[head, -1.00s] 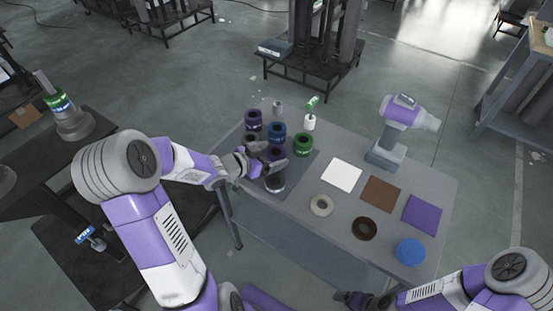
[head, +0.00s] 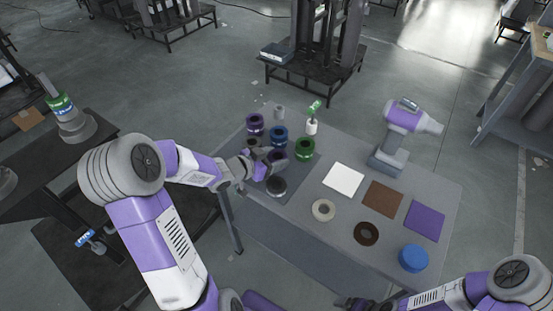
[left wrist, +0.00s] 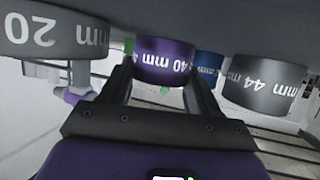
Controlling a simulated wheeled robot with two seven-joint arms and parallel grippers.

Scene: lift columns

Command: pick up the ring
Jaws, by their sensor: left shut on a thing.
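A purple ring marked 40 mm (left wrist: 165,62) is between the fingers of my left gripper (left wrist: 163,85) in the left wrist view, its lettering upside down. In the head view the left gripper (head: 268,160) is shut on this purple ring, low over the grey mat among several rings; the fingers partly hide it. I cannot tell whether the ring touches the mat. A grey ring marked 44 mm (left wrist: 264,83) is to its right in the wrist view, and a grey ring marked 20 mm (left wrist: 52,32) to its left. My right gripper (head: 357,303) shows only partly at the bottom edge.
Another purple ring (head: 255,123), a blue ring (head: 279,135) and a green ring (head: 305,149) stand close by. A dark grey ring (head: 277,187) is in front. Flat squares and a purple-and-white device (head: 400,130) occupy the table's right part.

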